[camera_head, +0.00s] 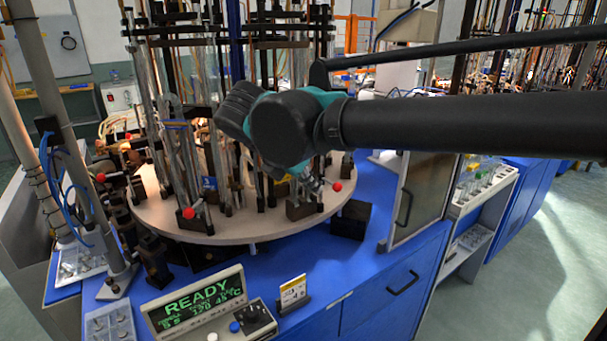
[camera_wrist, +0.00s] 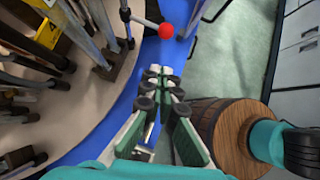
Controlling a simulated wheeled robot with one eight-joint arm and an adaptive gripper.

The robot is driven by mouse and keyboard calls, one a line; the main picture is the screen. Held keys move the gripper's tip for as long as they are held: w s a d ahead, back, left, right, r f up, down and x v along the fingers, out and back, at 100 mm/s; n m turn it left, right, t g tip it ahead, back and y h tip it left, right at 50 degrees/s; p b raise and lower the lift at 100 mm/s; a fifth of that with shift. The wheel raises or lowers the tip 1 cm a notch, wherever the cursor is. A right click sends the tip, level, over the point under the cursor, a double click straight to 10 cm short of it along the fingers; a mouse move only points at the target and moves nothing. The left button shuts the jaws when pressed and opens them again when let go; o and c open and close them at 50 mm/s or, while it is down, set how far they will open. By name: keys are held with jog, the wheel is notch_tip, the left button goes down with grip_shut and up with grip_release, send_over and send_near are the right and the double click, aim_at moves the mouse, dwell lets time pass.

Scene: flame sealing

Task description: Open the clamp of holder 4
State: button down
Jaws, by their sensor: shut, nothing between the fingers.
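In the head view, one red knob (camera_head: 337,187) is at the right rim, one red knob (camera_head: 189,213) at the front and another red knob (camera_head: 101,177) at the left. In the wrist view, a red knob (camera_wrist: 166,30) on a metal lever projects past the turntable rim, beyond my fingertips and apart from them. My gripper (camera_wrist: 160,78) is shut and empty.
A blue bench (camera_head: 270,265) surrounds the turntable. A control panel (camera_head: 200,300) reading READY and a small card (camera_head: 293,293) stand at its front. A black block (camera_head: 350,220) sits by the right rim. Tall rods and glass tubes crowd the turntable. Open floor (camera_head: 540,250) lies right.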

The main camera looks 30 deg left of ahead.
jog(key=shift+w+d+f, duration=0.25)
jog(key=shift+w+f, duration=0.1)
jog(key=shift+w, duration=0.45)
jog(key=shift+w+d+f, duration=0.25)
jog(key=shift+w+f, duration=0.15)
jog(key=shift+w, duration=0.45)
jog(key=shift+w+d+f, duration=0.25)
jog(key=shift+w+f, duration=0.1)
jog(key=shift+w, duration=0.45)
